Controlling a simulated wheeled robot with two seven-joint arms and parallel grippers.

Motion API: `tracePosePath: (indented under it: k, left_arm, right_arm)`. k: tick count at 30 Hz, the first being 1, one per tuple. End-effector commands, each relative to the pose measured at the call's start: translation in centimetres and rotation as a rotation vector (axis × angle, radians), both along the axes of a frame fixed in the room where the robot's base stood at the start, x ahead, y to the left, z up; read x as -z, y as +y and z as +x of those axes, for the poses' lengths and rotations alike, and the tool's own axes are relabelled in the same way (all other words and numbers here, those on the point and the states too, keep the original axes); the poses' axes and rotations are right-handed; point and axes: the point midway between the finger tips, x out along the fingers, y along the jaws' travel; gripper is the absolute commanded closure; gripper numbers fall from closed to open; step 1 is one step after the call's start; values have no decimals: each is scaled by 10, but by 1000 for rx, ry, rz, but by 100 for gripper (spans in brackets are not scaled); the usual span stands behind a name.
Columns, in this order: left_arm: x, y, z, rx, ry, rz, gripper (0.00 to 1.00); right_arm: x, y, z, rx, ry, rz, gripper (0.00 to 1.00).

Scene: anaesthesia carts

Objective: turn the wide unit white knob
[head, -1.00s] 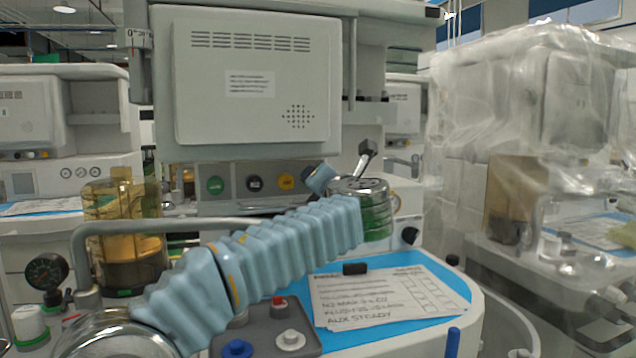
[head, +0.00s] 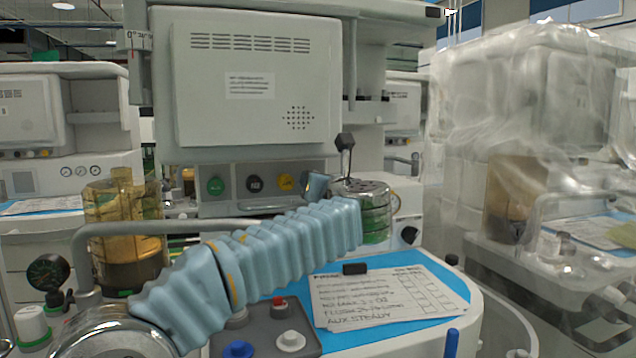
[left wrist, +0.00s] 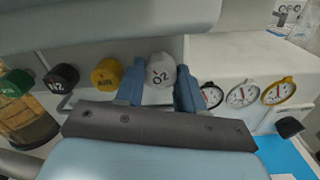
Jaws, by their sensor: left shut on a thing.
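The white knob (left wrist: 160,74), marked O2, is at the right end of a row of knobs on the front of the wide unit (head: 258,80). In the left wrist view, my left gripper (left wrist: 160,82) has one blue finger on each side of the knob and is shut on it. In the head view, my left arm, in a pale blue ribbed sleeve, reaches across to the panel. The blue end of the left gripper (head: 316,186) is at the knob's place and hides the knob there. My right gripper is in neither current view.
Green (head: 215,186), black (head: 255,184) and yellow (head: 286,182) knobs sit left of the white one. Round gauges (left wrist: 242,95) are to its right. A metal-topped green canister (head: 374,212) stands beside the arm's end. A paper sheet (head: 390,297) lies on the blue worktop.

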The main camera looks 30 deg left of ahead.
Motion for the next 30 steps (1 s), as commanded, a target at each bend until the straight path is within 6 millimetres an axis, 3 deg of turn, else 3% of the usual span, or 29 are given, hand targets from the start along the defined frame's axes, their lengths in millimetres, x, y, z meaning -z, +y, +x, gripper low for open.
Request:
tracePosePath:
  k: [22,23,27,30]
  left_arm:
    - [1,-1,0,1,-77,-69,93]
    - [1,-1,0,1,-77,-69,59]
    - [1,-1,0,0,-78,-69,38]
    - [1,-1,0,1,-78,-68,37]
  right_arm:
    - [1,0,0,1,0,0,60]
    - [1,0,0,1,0,0,60]
    - [1,0,0,0,0,0,60]
    - [1,0,0,0,0,0,60]
